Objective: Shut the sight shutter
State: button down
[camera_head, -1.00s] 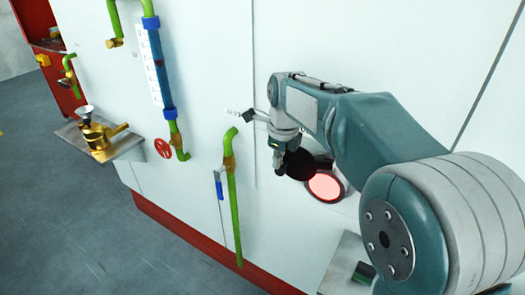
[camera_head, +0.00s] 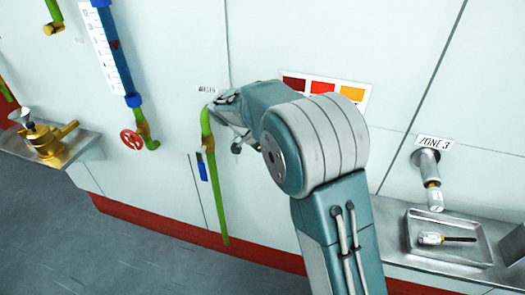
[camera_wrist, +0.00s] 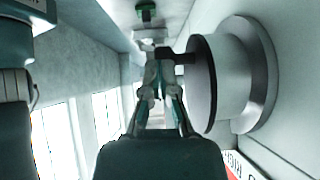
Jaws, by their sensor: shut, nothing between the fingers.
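The sight port (camera_wrist: 228,80) is a pale cylinder on a wide grey flange, standing out from the wall in the wrist view. The dark round shutter (camera_wrist: 202,85) is at the cylinder's outer end, seen nearly edge-on. It looks lined up with the port, but I cannot tell whether it lies flat on it. A small dark tab (camera_wrist: 184,57) sticks out from the shutter towards my gripper. My gripper (camera_wrist: 160,58) is shut and empty, just left of the shutter; whether it touches the tab is unclear. In the head view my arm hides the port and shutter.
A green pipe (camera_head: 220,205) with a blue-handled valve runs down the panel. A red handwheel (camera_head: 132,139) and a brass funnel fitting (camera_head: 45,138) are farther left. A metal tray (camera_head: 449,239) holding a small tool is at the right, below a wall nozzle (camera_head: 428,166).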

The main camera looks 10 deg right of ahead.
jog(key=d, duration=0.3)
jog(key=shift+s+f, duration=0.25)
jog(key=shift+f, duration=0.05)
jog(key=shift+s+d+f, duration=0.15)
jog(key=shift+d+f, duration=0.05)
jog(key=shift+d, duration=0.25)
jog(key=shift+s+a+f+h, duration=0.15)
jog(key=shift+a+h, duration=0.15)
jog(key=shift+a, duration=0.35)
jog(key=shift+d, duration=0.6)
jog(key=shift+a, duration=0.1)
